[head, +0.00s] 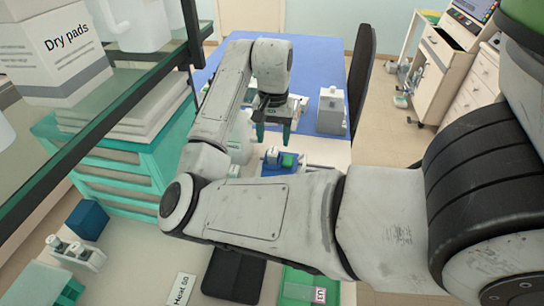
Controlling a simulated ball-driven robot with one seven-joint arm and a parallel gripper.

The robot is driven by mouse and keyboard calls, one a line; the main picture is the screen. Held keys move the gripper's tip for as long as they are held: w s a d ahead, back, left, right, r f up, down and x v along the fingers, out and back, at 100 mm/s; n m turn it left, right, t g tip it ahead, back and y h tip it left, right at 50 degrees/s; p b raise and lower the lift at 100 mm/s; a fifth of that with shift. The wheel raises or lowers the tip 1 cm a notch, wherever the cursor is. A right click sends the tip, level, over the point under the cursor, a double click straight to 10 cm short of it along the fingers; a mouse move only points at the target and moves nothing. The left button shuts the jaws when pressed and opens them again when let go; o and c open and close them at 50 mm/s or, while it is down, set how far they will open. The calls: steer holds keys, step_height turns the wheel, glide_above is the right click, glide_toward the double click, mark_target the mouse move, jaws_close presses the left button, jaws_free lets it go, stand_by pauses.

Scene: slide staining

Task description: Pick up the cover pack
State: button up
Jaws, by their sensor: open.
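My gripper (273,134) points down over the work surface, its two fingers apart with nothing seen between them. Just below it in the picture is a small blue tray (268,171) holding a green-topped piece (289,160) and a small white piece (272,155). I cannot tell which thing here is the cover pack; no label naming it is readable. My arm crosses the middle of the view and hides part of the surface around the tray. Whether the fingers touch anything below is not clear.
A grey box (332,110) stands right of my gripper beside a black chair back (361,75). A glass shelf with a "Dry pads" box (60,60) is at the left, above a teal drawer unit (125,170). A dark blue block (88,219) and a green tray (300,287) are nearer.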

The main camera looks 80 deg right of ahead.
mark_target(273, 150)
step_height(273, 150, down, 5)
steer(key=shift+a+r+p, duration=0.1)
steer(key=shift+a+p, duration=0.05)
steer(key=shift+p, duration=0.35)
steer(key=c, duration=1.1)
steer(key=shift+o, duration=0.2)
